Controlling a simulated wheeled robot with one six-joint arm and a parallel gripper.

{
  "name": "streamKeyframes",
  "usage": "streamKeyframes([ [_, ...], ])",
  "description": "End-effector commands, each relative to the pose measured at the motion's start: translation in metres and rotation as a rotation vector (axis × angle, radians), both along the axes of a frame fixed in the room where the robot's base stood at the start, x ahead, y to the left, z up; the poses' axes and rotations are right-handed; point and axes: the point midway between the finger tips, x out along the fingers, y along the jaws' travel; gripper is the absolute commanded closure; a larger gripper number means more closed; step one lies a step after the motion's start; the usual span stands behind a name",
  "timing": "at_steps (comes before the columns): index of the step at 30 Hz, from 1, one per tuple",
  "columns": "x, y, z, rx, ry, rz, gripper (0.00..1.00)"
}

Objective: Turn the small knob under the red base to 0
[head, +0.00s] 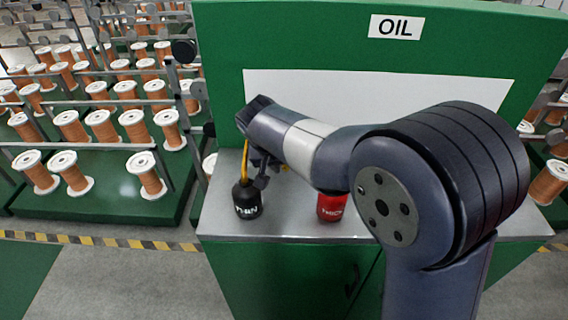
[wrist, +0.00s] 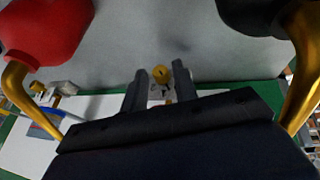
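My gripper (wrist: 159,88) points down over the grey counter, its two dark fingers apart. A small yellow round part (wrist: 161,73) on a grey metal piece shows between the fingertips in the wrist view; I cannot tell whether they touch it. In the head view my gripper (head: 260,178) is beside the black can, and my arm hides most of what is behind it. I see no clear red base with a knob under it. The main red thing is a can (head: 331,207), also at the top left of the wrist view (wrist: 45,30).
A black can (head: 247,200) with a yellow spout stands left of the red can; it is at the top right in the wrist view (wrist: 255,15). The grey counter (head: 290,222) is clear in front. A green panel with an OIL sign (head: 396,26) rises behind.

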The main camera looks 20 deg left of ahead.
Motion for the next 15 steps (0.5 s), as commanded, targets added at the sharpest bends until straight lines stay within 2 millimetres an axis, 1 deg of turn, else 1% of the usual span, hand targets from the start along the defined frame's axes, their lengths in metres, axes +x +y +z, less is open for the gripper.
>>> streamKeyframes([
  [1, 0.0, 0.0, 0.0, 0.0, 0.0, 0.0, 0.68],
  [4, 0.0, 0.0, 0.0, 0.001, -0.001, 0.001, 0.61],
  [11, 0.0, 0.0, 0.001, 0.002, -0.001, 0.0, 0.61],
  [15, -0.004, 0.002, 0.012, 0.004, -0.003, 0.001, 0.61],
])
